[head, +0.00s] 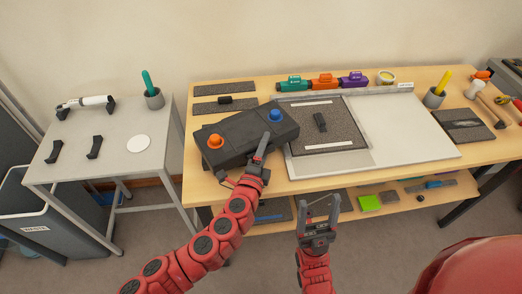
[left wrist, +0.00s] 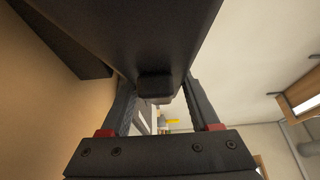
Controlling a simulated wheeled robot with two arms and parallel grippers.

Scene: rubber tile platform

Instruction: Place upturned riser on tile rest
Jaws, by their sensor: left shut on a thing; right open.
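My left gripper (head: 265,147) is at the front right of a dark box (head: 238,128) with an orange and a blue knob. Its fingers are shut on a small dark block, which shows between them in the left wrist view (left wrist: 156,86). A large dark body (left wrist: 120,35) fills the top of that view, and I cannot tell whether the block is part of it. I cannot tell which piece is the riser. My right gripper (head: 320,208) is open and empty in front of the bench.
Teal, orange and purple items (head: 322,81) stand at the back. A grey side table (head: 115,165) holds black brackets (head: 95,147). The pale board's right part (head: 415,130) is clear.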

